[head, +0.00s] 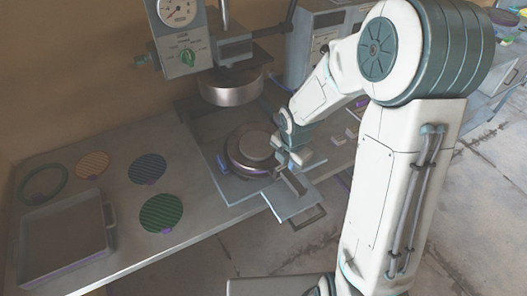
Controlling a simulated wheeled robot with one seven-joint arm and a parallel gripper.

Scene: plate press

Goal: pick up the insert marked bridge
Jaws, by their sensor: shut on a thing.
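Three round hatched inserts lie on the table at left: a tan one (92,165), a blue one (147,168) and a green one (161,213). I cannot read a bridge mark on any of them. My gripper (280,160) is over the press's base plate, at the right edge of a brownish round piece (250,146) with some purple at its front edge. The gripper is shut, seemingly on this piece, though the arm's end hides the contact. I cannot tell whether the piece is the bridge insert.
The press head (231,87) hangs above and behind my gripper, below a control box with a gauge (180,58). A dark green ring (43,184) and a grey tray (66,240) are at the left. The table front between the green insert and the press is clear.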

